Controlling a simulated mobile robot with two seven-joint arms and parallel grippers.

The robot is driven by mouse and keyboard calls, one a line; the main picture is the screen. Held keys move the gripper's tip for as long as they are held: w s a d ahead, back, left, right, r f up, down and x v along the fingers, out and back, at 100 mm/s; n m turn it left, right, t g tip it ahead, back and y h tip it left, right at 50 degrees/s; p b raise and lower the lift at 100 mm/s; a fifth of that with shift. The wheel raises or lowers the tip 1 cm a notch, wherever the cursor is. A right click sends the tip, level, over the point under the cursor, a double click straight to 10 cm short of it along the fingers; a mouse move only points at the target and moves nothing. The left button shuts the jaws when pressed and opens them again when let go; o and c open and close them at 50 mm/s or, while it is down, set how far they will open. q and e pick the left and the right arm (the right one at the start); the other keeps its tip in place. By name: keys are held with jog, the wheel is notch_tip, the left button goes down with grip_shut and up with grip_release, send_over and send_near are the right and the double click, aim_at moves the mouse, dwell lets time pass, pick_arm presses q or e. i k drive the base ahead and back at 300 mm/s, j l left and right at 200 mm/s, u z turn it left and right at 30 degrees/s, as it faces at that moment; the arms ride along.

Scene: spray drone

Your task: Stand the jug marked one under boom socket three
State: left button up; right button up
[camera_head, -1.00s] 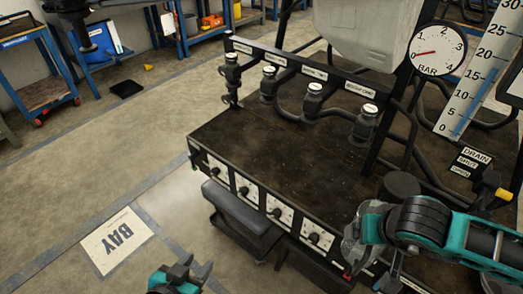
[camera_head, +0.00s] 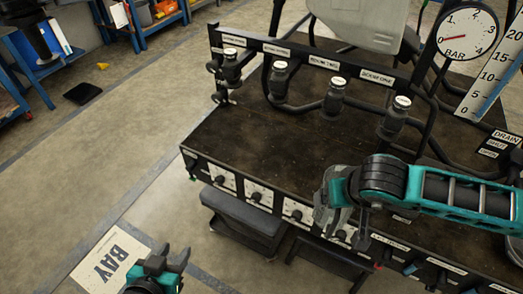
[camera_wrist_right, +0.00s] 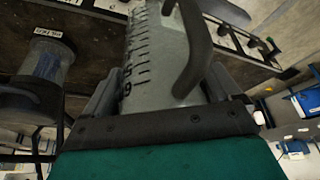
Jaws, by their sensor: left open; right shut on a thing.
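A clear jug (camera_head: 328,196) with dark scale marks is held by my right gripper (camera_head: 347,204) over the front edge of the bench. The socket third from the right (camera_head: 279,80), under a label too small to read (camera_head: 277,50), hangs behind and left of the jug. My left gripper (camera_head: 170,264) is open and empty, low, in front of the bench.
The dark bench top (camera_head: 250,140) is clear below the sockets. Dials (camera_head: 297,213) line its front face. Curved pipes and a pressure gauge (camera_head: 466,34) stand at the back right. A grey padded stool (camera_head: 240,222) is under the bench front.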

aim_at(270, 159)
jog(key=i+j, duration=0.15)
jog(key=j, duration=0.25)
jog(key=i+j, duration=0.15)
jog(key=j, duration=0.2)
jog(key=i+j, duration=0.15)
jog(key=j, duration=0.25)
